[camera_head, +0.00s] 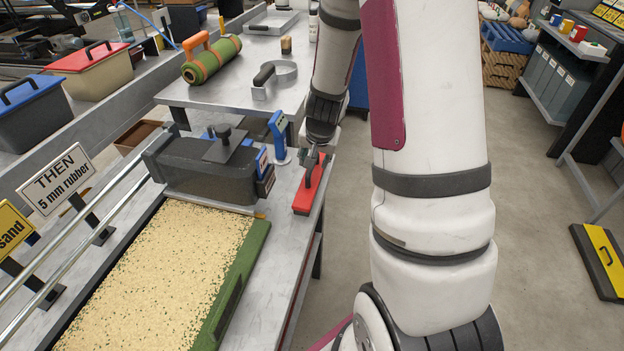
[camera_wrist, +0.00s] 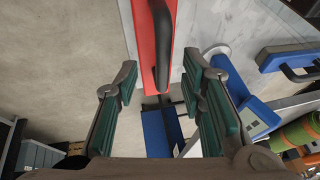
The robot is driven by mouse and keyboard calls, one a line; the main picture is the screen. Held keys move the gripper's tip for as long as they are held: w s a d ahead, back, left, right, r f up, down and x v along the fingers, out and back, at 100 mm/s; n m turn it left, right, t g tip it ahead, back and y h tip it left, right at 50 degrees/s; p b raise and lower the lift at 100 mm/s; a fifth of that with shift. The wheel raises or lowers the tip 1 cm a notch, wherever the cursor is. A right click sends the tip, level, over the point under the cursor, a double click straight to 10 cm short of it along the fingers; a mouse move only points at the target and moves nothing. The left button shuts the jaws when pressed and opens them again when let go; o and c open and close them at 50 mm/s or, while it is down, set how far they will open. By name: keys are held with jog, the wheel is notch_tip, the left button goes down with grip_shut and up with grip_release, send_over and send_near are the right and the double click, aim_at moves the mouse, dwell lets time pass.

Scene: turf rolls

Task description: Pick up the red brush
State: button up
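The red brush (camera_head: 306,194) lies on the grey metal table near its right edge, beside the dark hopper box. In the wrist view the red brush (camera_wrist: 137,18) spans the top middle, with its dark curved handle (camera_wrist: 163,45) facing me. My gripper (camera_wrist: 160,76) is open, with a green-padded finger on each side. The handle's lower end appears between the fingertips; a gap shows on both sides, and I cannot tell how deep it sits. In the head view my gripper (camera_head: 318,152) is just above the brush and partly covers its far end.
A blue-handled tool (camera_head: 279,135) stands close left of my gripper. The dark hopper (camera_head: 205,165) sits over the sand-coloured bed (camera_head: 160,270) to the left. A rolled green turf (camera_head: 211,61) and a metal scoop (camera_head: 273,80) lie farther back.

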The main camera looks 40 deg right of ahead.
jog(key=x, duration=0.4)
jog(key=shift+w, duration=0.2)
jog(key=shift+c, duration=0.5)
grip_shut()
jog(key=shift+r, duration=0.1)
